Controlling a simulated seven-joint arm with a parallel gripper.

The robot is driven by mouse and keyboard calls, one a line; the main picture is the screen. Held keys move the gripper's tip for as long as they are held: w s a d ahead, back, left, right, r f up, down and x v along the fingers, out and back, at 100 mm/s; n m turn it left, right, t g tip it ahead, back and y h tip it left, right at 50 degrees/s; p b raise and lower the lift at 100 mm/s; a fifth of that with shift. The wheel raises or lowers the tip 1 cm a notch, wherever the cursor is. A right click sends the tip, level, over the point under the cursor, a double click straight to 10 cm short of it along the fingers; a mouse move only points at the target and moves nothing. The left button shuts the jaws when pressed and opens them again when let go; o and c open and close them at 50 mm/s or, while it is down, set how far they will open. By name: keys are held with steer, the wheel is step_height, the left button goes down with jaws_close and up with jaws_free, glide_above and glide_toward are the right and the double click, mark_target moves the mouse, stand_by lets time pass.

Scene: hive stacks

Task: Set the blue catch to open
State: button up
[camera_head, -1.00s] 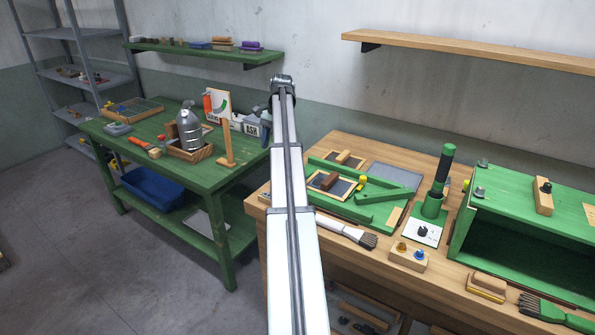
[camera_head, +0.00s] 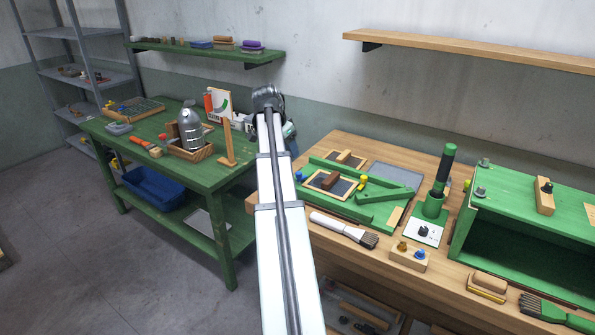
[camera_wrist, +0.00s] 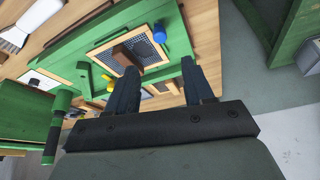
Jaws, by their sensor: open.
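The blue catch (camera_head: 300,177) shows as a small blue knob at the left edge of the green board (camera_head: 393,192), beside a wood-framed mesh panel (camera_head: 320,184). In the wrist view the blue catch (camera_wrist: 159,33) stands by the corner of the framed mesh, beyond my fingertips. My gripper (camera_wrist: 158,67) is open, with nothing between its fingers. It is apart from the catch. In the head view my arm hides most of the gripper. Whether the catch is set open or closed I cannot tell.
A yellow knob (camera_head: 363,182) sits across the mesh panel. A green box (camera_head: 530,215) fills the right. Floor separates the two benches.

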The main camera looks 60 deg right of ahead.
mark_target(299, 172)
steer(key=x, duration=1.1)
steer(key=shift+d+f, duration=0.1)
steer(key=shift+f, duration=0.3)
jaws_close()
